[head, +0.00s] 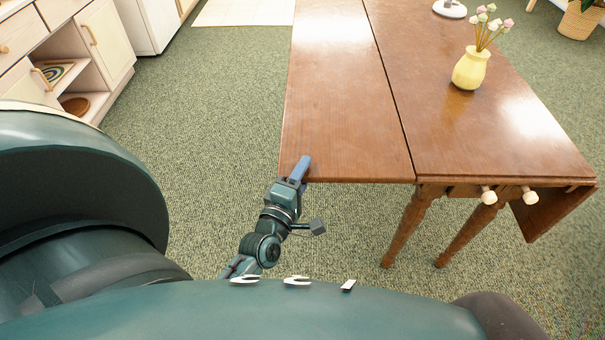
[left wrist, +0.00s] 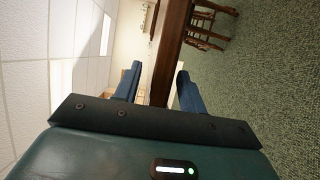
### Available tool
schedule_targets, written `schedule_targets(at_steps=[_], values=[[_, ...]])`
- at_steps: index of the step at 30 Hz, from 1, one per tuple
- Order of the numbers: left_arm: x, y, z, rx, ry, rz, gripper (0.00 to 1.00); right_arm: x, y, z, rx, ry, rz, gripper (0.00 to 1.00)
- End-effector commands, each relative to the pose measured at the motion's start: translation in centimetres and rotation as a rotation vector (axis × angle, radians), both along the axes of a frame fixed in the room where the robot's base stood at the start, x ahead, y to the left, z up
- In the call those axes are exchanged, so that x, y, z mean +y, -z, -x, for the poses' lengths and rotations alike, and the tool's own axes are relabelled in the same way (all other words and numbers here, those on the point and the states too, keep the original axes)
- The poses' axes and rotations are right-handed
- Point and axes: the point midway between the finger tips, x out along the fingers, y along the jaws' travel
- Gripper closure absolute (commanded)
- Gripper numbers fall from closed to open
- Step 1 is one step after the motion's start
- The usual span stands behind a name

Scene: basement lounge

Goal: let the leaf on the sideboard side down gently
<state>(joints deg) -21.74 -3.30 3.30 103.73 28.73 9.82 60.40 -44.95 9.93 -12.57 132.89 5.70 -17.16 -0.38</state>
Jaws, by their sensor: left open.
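The leaf on the sideboard side (head: 335,95) is up, level with the fixed tabletop (head: 440,110); a dark seam runs between them. My left gripper (head: 300,168) is at the leaf's near left corner, with one blue finger showing over the wood. In the left wrist view the gripper (left wrist: 158,90) is open, and the leaf's edge (left wrist: 170,55) runs between its two fingers, with no clear grip on it. My right gripper is not in view.
The opposite leaf (head: 555,208) hangs down. A yellow vase (head: 470,69) with flowers stands on the fixed top, with a white object (head: 450,9) behind it. Two pale knobs (head: 488,197) show at the near end. The sideboard (head: 75,60) is at left, with open carpet (head: 210,100) between.

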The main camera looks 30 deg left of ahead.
Motion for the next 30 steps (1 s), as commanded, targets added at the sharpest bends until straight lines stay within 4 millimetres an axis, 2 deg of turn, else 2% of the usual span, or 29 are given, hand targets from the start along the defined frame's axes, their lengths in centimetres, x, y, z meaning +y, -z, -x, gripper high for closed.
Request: schedule_targets(at_steps=[5,20,30], values=[[-0.01,0.01,0.01,0.000,0.000,0.000,0.59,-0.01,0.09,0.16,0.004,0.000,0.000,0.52],[-0.03,0.01,0.04,0.000,0.000,0.000,1.00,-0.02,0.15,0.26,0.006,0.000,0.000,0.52],[-0.02,0.06,0.05,0.000,0.000,0.001,1.00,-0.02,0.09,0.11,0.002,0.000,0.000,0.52]])
